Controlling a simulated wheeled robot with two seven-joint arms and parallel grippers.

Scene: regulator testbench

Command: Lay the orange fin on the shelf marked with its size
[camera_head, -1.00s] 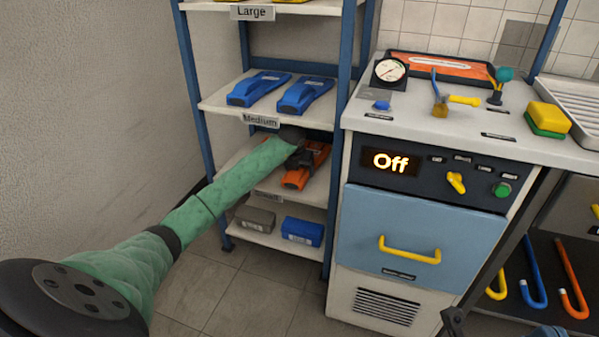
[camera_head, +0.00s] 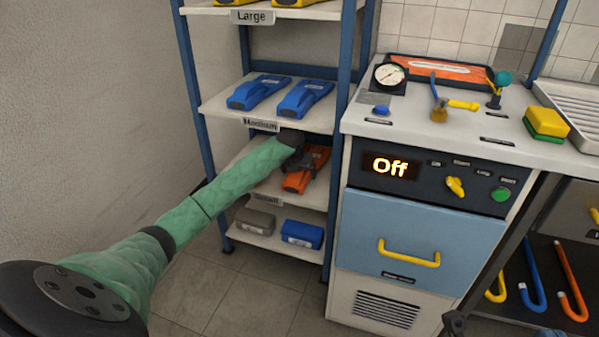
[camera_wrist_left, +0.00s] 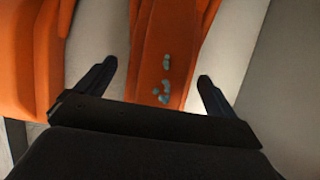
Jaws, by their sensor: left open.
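An orange fin (camera_head: 303,180) lies on the shelf labelled Small (camera_head: 266,199). My left gripper (camera_head: 306,160) is at this shelf, over the fin's far part. In the left wrist view its two dark fingers (camera_wrist_left: 157,73) are open, one on each side of an orange fin with pale blue-green spots (camera_wrist_left: 166,62). Light gaps show between the fin and both fingers. Another orange fin (camera_wrist_left: 33,60) lies to the left in that view. The gripper and forearm hide part of this shelf in the head view.
Blue fins (camera_head: 305,97) lie on the Medium shelf (camera_head: 222,108) just above my gripper, and yellow ones on the Large shelf. The bottom shelf holds a grey box (camera_head: 255,220) and a blue box (camera_head: 302,233). A blue rack post and the test bench (camera_head: 420,235) stand close at right.

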